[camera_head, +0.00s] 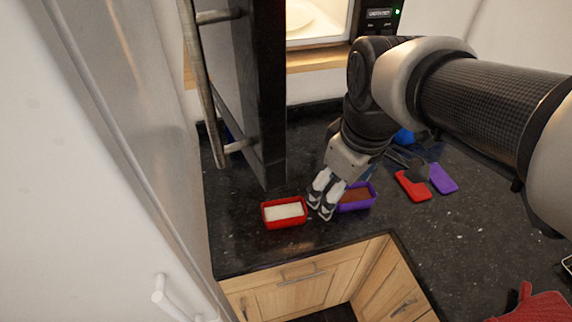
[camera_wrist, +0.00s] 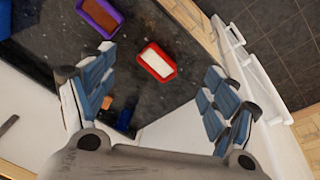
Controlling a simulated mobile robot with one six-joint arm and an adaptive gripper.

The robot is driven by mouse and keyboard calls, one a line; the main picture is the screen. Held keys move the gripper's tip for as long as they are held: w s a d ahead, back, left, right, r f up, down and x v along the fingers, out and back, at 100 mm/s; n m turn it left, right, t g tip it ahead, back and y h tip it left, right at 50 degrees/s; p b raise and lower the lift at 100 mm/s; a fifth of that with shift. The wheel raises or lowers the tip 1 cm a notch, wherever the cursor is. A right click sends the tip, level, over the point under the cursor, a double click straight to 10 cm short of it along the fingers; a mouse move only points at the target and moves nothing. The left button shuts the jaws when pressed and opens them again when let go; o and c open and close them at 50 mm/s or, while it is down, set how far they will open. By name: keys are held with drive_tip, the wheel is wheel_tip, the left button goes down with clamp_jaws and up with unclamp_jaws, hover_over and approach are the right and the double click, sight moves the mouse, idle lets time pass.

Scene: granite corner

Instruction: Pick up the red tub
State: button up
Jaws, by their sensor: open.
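The red tub (camera_head: 285,222) is a small rectangular container with white contents. It stands upright on the dark counter near the front edge, left of my gripper. My gripper (camera_head: 321,202) is above the counter, between the red tub and a purple tub (camera_head: 368,201). In the wrist view the red tub (camera_wrist: 171,73) lies beyond my spread fingers, in the space ahead of them. My gripper (camera_wrist: 157,98) is open with nothing between its fingers.
A dark open door with a metal handle (camera_head: 222,155) stands left of the red tub. A red phone-like item (camera_head: 411,187) and a purple one (camera_head: 443,179) lie at the right. A microwave (camera_head: 375,30) is at the back. A red cloth item (camera_head: 535,306) is at lower right.

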drive_tip(key=w+a+f+n+g, duration=0.1)
drive_tip(key=w+a+f+n, duration=0.2)
drive_tip(key=w+a+n, duration=0.3)
drive_tip(key=n+g+b, duration=0.2)
drive_tip(key=n+b, duration=0.2)
drive_tip(key=n, duration=0.2)
hover_over(284, 211)
drive_tip(key=s, duration=0.3)
drive_tip(key=f, duration=1.9)
drive_tip(key=shift+w+a+f, duration=0.1)
drive_tip(key=shift+a+f, duration=0.2)
drive_tip(key=shift+f, duration=0.1)
drive_tip(key=f+b, duration=0.1)
drive_tip(key=f, duration=0.2)
drive_tip(key=f+b, duration=0.1)
drive_tip(key=f, duration=0.1)
drive_tip(key=shift+d+f+b, duration=0.3)
drive_tip(key=shift+d+b, duration=0.05)
drive_tip(key=shift+r, duration=0.1)
drive_tip(key=shift+c, duration=0.4)
drive_tip(key=c, duration=1.3)
